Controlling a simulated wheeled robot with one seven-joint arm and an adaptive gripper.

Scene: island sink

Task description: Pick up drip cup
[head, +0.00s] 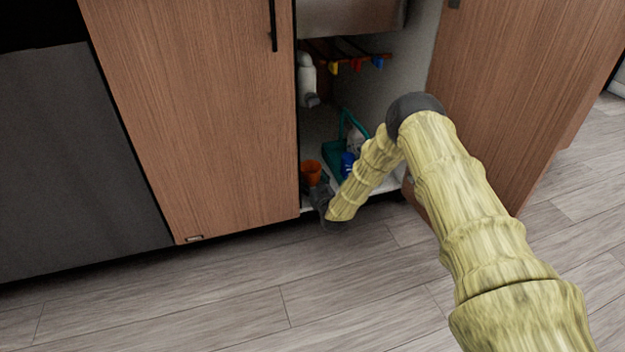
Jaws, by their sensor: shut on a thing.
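The drip cup (311,171), which I take to be the small orange cup, is at the lower left of the open cabinet under the sink. It looks upright. My gripper (314,186) is at the cabinet's front edge, directly at the cup's lower part, and is shut on it. The dark wrist hides the fingers and the cup's base, so I cannot tell whether the cup touches the cabinet floor.
A green caddy (334,150) with a blue item (347,164) stands right of the cup, partly behind my arm. A white drain pipe (307,75) hangs above. The open door (520,90) is at right, the left door (200,110) is shut. The wooden floor (200,300) is clear.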

